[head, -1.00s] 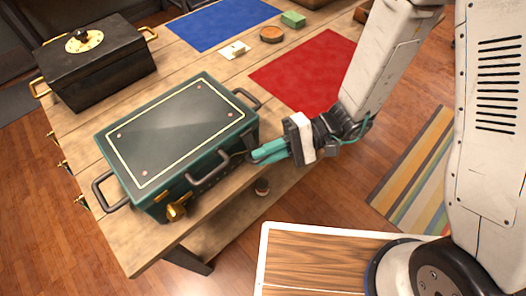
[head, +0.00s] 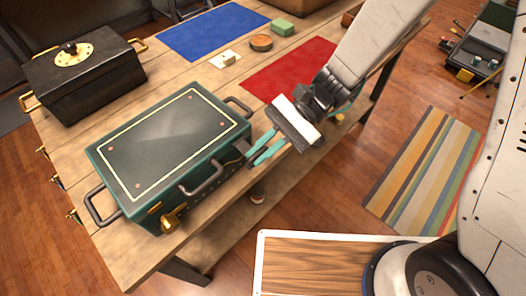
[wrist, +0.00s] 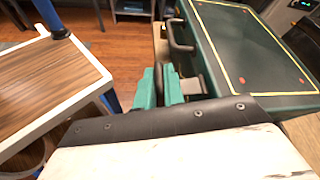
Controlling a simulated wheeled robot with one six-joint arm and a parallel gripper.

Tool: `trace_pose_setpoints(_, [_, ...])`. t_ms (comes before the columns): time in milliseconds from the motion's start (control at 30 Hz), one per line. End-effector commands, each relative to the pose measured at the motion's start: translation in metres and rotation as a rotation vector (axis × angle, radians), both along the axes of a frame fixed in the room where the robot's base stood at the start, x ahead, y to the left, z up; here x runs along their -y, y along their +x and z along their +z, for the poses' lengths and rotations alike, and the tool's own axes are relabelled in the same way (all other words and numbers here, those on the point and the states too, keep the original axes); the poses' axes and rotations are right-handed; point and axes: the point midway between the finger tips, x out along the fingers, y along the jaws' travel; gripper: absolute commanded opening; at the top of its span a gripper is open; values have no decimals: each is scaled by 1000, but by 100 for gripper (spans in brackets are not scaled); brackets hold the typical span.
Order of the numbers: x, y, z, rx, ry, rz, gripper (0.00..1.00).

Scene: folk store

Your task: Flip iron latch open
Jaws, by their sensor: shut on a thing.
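A dark green case (head: 165,137) with a yellow-lined, shut lid lies on the wooden table. The dark iron latch (head: 241,148) is at the right end of its front side, largely hidden by my fingers. My gripper (head: 262,149) has teal fingers pointing at that corner. In the wrist view, my gripper (wrist: 167,92) is shut on a thin dark piece, which appears to be the latch's lever (wrist: 166,73). A grey bracket (wrist: 193,84) shows beside it on the case. A brass latch (head: 174,217) is at the left end of the same side.
Dark carry handles (head: 202,180) stick out from the case. A black box (head: 85,78) stands behind it. A red mat (head: 290,72) and a blue mat (head: 213,30) lie farther back. A wood-topped tray (head: 325,265) is in front of the table.

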Motion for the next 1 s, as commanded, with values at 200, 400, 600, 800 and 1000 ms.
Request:
trace_pose_setpoints(200, [-2, 2, 6, -48, -58, -1, 0])
trace_pose_setpoints(400, [-2, 3, 7, -70, -81, -2, 0])
trace_pose_setpoints(600, [-3, 3, 7, -73, -85, -2, 0])
trace_pose_setpoints(800, [-3, 3, 7, -73, -85, -2, 13])
trace_pose_setpoints(1000, [-3, 2, 7, -73, -85, -2, 32])
